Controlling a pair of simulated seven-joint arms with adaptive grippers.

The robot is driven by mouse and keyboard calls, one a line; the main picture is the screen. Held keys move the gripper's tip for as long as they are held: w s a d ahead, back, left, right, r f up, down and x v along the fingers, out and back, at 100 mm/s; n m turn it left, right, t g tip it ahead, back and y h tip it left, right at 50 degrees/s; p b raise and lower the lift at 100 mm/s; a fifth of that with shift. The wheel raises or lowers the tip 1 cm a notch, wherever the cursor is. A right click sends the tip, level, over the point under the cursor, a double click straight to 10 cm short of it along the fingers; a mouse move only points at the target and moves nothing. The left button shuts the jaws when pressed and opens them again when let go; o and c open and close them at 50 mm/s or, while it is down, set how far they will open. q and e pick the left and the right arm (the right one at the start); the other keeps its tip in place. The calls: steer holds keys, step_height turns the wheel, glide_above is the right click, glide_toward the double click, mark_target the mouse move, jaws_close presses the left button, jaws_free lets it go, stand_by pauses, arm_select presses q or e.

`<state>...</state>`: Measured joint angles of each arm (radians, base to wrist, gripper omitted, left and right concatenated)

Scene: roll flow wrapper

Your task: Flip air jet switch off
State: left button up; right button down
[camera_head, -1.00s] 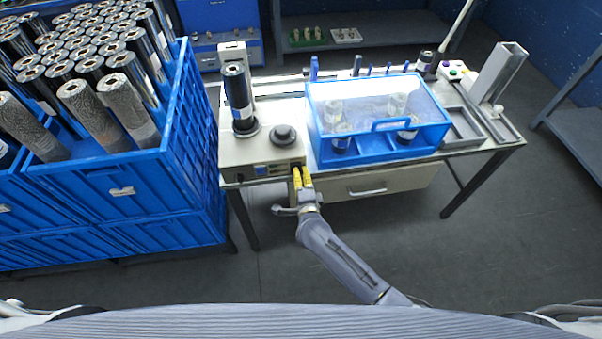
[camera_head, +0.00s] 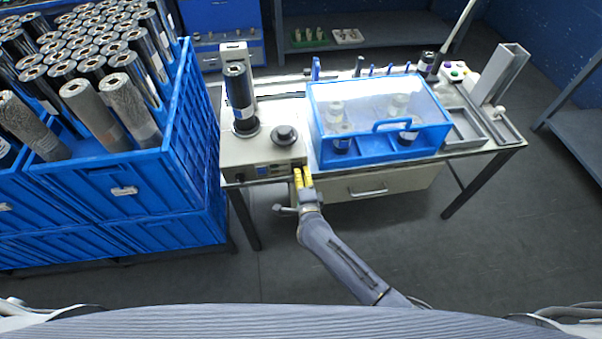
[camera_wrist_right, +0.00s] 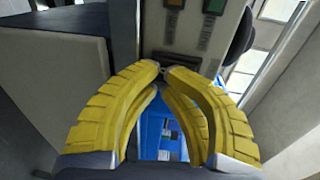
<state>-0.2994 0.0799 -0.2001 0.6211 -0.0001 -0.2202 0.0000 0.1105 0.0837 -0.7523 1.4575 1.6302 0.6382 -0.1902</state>
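The cream machine box (camera_head: 235,154) stands at the left end of the bench, with a control panel on its front. My right gripper (camera_head: 299,172), with yellow fingers, is at the right end of that front. In the right wrist view my right gripper's fingertips (camera_wrist_right: 163,71) meet or nearly meet, with nothing seen between them. My left gripper is not in view.
A dark roll (camera_head: 239,95) stands upright on the box beside a round black knob (camera_head: 284,134). A blue-framed clear cover (camera_head: 378,116) sits right of it on the bench. Blue crates (camera_head: 110,196) full of rolls stand left. A drawer (camera_head: 375,185) is under the bench.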

steer(key=shift+d, duration=0.15)
steer(key=f+v, duration=0.3)
steer(key=v, duration=1)
steer(key=shift+s, duration=0.55)
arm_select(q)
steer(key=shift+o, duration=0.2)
